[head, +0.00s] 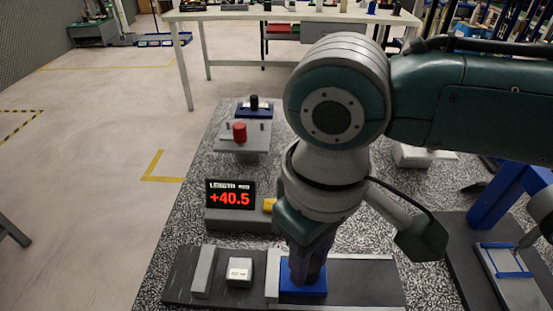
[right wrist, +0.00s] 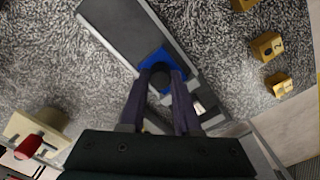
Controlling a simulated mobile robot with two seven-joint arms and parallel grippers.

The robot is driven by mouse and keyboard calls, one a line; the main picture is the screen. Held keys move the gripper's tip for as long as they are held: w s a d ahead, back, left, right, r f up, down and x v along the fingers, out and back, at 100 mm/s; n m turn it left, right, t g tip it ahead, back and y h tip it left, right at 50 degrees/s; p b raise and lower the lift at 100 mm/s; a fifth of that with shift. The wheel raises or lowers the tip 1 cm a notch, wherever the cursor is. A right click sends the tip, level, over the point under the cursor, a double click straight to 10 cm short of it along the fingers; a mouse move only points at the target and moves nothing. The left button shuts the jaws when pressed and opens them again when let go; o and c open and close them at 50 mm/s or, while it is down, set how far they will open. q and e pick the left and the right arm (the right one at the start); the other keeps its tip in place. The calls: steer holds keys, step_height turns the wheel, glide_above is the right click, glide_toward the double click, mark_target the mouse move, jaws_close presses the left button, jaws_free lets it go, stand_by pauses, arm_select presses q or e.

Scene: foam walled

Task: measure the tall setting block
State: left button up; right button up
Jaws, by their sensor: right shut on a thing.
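A length gauge with a dark base (head: 365,285) lies at the front of the table. A grey block with a white label (head: 239,271) sits on it between the fixed grey jaw (head: 203,272) and the sliding jaw (head: 272,275). Gaps seem to show on both sides of the block; the label is too small to read. My right gripper (head: 305,272) points down at the blue carriage (head: 303,291). In the right wrist view its fingers are shut on the carriage's dark round knob (right wrist: 161,76). The display (head: 230,195) reads +40.5. My left gripper is not in view.
Behind the display stands a grey box with a red button (head: 240,132), and behind that a dark knob on a blue base (head: 254,105). Yellow numbered blocks (right wrist: 268,47) lie beside the gauge. A blue-framed fixture (head: 505,258) stands on the right.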

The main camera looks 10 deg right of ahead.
mark_target(274, 270)
jaws_close()
steer(key=shift+w+a, duration=0.2)
steer(key=shift+a, duration=0.45)
steer(key=shift+w+a, duration=0.2)
steer(key=shift+a, duration=0.5)
steer(key=shift+w+a, duration=0.2)
steer(key=shift+a, duration=0.45)
steer(key=o, duration=0.8)
jaws_free()
steer(key=shift+o, duration=0.2)
steer(key=shift+r, duration=0.1)
step_height(274, 270, up, 10)
steer(key=p, duration=0.1)
